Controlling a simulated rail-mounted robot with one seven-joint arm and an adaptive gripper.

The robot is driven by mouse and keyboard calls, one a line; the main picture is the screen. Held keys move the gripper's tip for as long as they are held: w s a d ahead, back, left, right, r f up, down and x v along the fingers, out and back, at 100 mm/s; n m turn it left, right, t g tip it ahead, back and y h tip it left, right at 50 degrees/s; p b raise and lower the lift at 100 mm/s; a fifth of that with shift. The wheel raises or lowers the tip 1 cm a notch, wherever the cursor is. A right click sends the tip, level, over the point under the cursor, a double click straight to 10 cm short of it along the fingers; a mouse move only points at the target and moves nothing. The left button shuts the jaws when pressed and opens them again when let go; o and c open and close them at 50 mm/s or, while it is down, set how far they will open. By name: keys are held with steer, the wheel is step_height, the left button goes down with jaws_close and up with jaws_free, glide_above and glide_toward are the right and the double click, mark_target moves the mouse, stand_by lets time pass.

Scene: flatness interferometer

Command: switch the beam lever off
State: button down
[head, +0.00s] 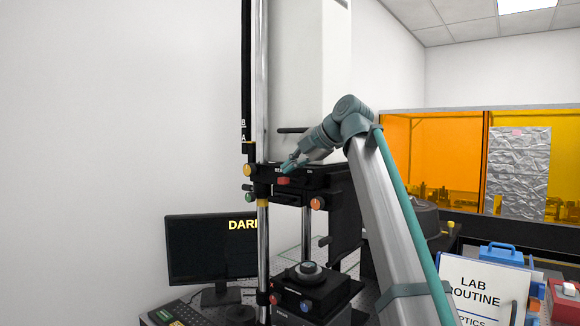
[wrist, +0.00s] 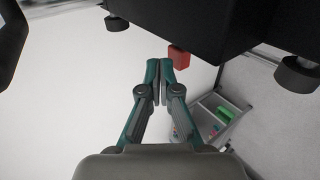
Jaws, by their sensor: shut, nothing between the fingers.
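My gripper (head: 290,166) is shut and empty, reaching in from the right to the black instrument head (head: 328,190). A red block-shaped handle (head: 284,181), likely the beam lever, sits on the front of this head below partly covered white lettering. In the wrist view, the closed fingertips (wrist: 160,64) are just left of the red handle (wrist: 179,58), which sticks out from the black housing (wrist: 205,25). The monitor (head: 210,252) shows yellow letters beginning "DAR", partly cut off.
A yellow knob (head: 247,170), a green knob (head: 249,197) and an orange knob (head: 317,203) surround the head. A chrome column (head: 263,240) stands at its left. A stage (head: 310,288) lies below. A sign (head: 484,290) stands at right. Open space lies before the head.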

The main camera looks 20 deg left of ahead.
step_height(320, 180, up, 14)
steer(key=b, duration=0.1)
stand_by(0.5)
